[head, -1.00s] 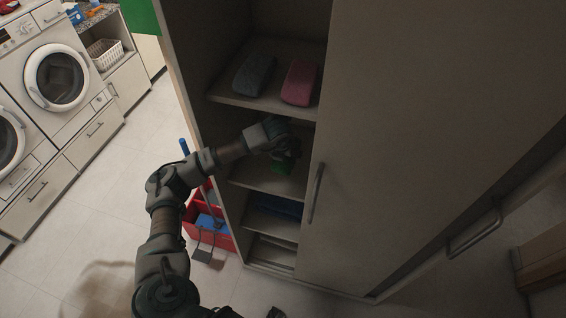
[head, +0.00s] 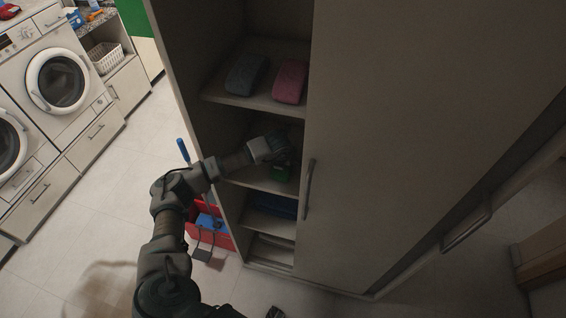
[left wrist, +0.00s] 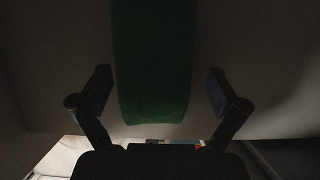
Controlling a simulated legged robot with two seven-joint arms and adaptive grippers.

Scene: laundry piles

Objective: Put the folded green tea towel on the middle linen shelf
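The folded green tea towel (head: 281,174) is inside the open cabinet at the middle shelf (head: 250,179), below the shelf with the grey and pink towels and above the one with the blue cloth. My left gripper (head: 280,152) reaches in and partly hides it. In the left wrist view the green towel (left wrist: 153,65) lies between the two spread fingers of my left gripper (left wrist: 158,78), with a gap on each side. The gripper is open. A small dark part at the bottom edge of the head view may be my right gripper; its fingers cannot be made out.
A grey towel (head: 247,74) and a pink towel (head: 291,81) lie on the shelf above. A blue cloth (head: 275,206) lies below. The sliding door (head: 400,130) with its handle (head: 309,189) closes off the right side. A red bucket (head: 223,236) stands left of the cabinet.

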